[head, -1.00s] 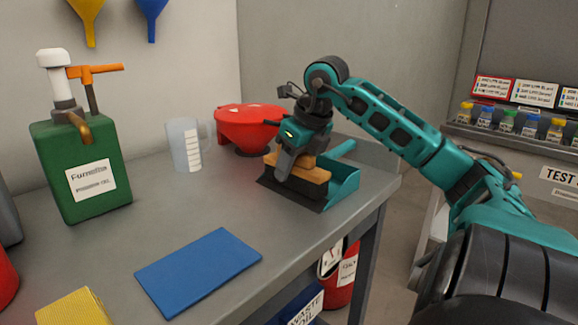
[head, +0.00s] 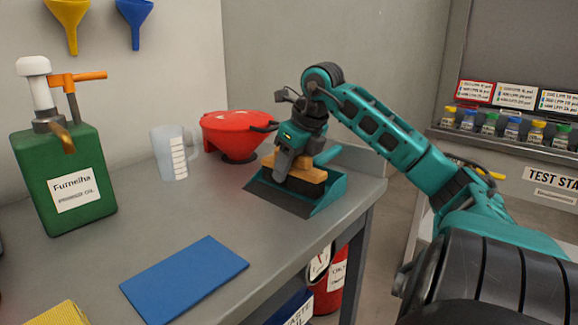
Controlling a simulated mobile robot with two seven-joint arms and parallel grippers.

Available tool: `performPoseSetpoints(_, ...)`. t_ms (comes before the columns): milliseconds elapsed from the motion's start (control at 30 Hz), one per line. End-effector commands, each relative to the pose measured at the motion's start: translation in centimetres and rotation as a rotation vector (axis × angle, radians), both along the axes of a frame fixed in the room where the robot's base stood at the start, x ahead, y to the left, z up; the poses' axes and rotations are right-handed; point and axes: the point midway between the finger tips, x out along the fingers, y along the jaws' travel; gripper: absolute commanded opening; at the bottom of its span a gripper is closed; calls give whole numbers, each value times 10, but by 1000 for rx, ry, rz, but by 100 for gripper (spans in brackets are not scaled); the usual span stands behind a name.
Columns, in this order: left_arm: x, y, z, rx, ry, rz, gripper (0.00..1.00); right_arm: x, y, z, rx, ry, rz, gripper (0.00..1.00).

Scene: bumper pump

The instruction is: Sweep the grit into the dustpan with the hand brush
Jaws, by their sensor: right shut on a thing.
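My right gripper (head: 284,172) is shut on the wooden hand brush (head: 308,174). The brush is over the teal dustpan (head: 333,192), which lies on the bench near its right end with its dark lip toward the left front. The brush hides part of the pan's inside. Whether the bristles touch the pan I cannot tell. I can make out no grit on the visible bench top or in the pan. My left gripper is not in view.
A red funnel bowl (head: 240,132) stands just behind the dustpan. A clear measuring jug (head: 170,155), a green oil can (head: 65,180) with a pump and a blue cloth (head: 185,279) are on the bench (head: 110,255). A yellow sponge (head: 55,314) is at lower left.

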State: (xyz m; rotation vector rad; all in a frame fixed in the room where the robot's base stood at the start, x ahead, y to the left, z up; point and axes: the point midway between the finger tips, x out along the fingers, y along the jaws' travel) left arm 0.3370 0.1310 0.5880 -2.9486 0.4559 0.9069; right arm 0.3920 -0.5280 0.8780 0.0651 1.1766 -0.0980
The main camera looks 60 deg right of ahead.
Motion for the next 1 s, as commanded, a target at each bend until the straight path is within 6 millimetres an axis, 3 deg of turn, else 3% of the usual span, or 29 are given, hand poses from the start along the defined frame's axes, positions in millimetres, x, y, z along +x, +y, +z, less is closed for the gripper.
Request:
performPoseSetpoints(800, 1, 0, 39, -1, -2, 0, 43, 0, 0, 58, -1, -1, 0, 0)
performPoseSetpoints(1000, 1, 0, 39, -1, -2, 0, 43, 0, 0, 59, -1, 0, 0, 0)
